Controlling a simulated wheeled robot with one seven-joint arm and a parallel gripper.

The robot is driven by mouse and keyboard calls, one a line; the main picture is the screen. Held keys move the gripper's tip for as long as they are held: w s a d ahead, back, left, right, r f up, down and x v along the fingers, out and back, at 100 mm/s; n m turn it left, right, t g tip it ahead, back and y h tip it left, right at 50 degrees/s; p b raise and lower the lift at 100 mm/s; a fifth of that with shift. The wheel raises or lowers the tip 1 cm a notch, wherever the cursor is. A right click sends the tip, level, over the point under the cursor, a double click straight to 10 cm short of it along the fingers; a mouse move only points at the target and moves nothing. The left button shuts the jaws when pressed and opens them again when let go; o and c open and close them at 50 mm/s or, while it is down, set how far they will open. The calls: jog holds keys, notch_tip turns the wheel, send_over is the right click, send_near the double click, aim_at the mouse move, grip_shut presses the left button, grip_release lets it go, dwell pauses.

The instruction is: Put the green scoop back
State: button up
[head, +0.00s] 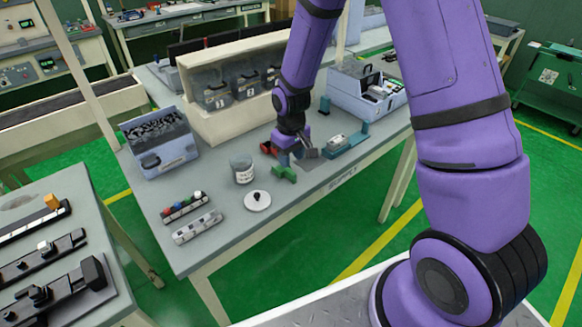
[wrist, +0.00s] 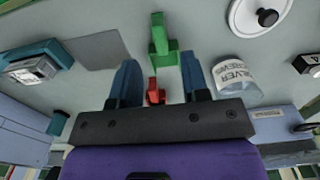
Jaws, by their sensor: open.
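A green piece that I take for the green scoop (head: 285,173) lies on the worktable near its front edge, left of the grey square patch. In the wrist view the green scoop (wrist: 160,48) is ahead of my gripper, its near end roughly between the fingertips and just beyond them. My gripper (head: 292,156) is low over the table. Its two blue fingers stand apart in the wrist view (wrist: 158,65), with nothing clearly held. A red piece (wrist: 155,92) shows between the fingers, nearer the palm; whether it touches them I cannot tell.
A labelled clear jar (head: 242,170) stands left of the scoop, and a white lid with a black knob (head: 257,202) lies in front of it. A teal fixture (head: 345,141) is to the right. Bins (head: 240,85) stand behind. A blue box of dark parts (head: 160,145) is far left.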

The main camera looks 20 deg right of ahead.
notch_tip(320, 180, up, 7)
notch_tip(320, 180, up, 18)
jog(key=m+t, duration=0.2)
jog(key=t, duration=0.1)
send_over(291, 172)
jog(key=s+d, duration=0.4)
jog(key=s, duration=0.6)
jog(key=s+d+r+t, duration=0.1)
jog(key=s+r, duration=0.3)
jog(key=s, duration=0.4)
jog(key=s+d+r+m+t, duration=0.1)
jog(key=s+r, duration=0.4)
jog(key=s, duration=0.3)
jog(key=shift+s+m, duration=0.3)
jog(key=shift+s, duration=0.05)
